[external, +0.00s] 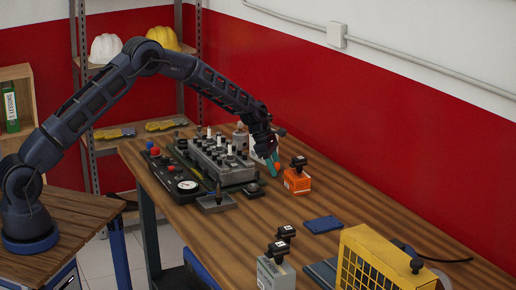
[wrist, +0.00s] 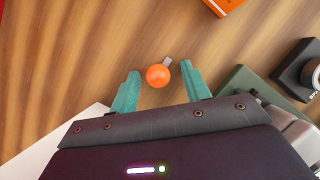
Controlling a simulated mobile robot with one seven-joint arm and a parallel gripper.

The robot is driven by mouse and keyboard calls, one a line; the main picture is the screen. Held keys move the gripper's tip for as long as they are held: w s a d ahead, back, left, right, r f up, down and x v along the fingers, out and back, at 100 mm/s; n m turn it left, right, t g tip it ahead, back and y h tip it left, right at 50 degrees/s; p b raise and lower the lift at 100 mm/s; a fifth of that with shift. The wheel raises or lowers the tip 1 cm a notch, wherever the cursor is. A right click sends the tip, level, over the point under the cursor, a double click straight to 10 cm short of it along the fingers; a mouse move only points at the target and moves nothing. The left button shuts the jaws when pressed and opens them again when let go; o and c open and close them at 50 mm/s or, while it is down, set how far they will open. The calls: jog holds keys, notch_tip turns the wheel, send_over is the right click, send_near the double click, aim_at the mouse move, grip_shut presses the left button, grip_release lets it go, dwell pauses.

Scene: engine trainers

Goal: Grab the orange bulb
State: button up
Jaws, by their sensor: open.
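The orange bulb (wrist: 158,75) shows in the wrist view as a round orange ball with a small grey metal base pointing to the upper right. It appears between the tips of my gripper (wrist: 160,82), whose two teal fingers are apart with a gap on each side of the bulb. In the external view my gripper (external: 274,168) points down over the table beside the engine block, and a small orange spot of the bulb (external: 278,166) shows at its fingertips. I cannot tell how far the fingertips are above the table.
An orange box (external: 297,181) with a black knob on it stands just right of my gripper. The grey engine block (external: 222,160) is close on the left. A white box (external: 263,148) is behind. A blue flat item (external: 323,224) and a yellow caged unit (external: 378,265) lie nearer the front.

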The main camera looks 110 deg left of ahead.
jog(key=c, duration=1)
jog(key=shift+r, duration=0.1)
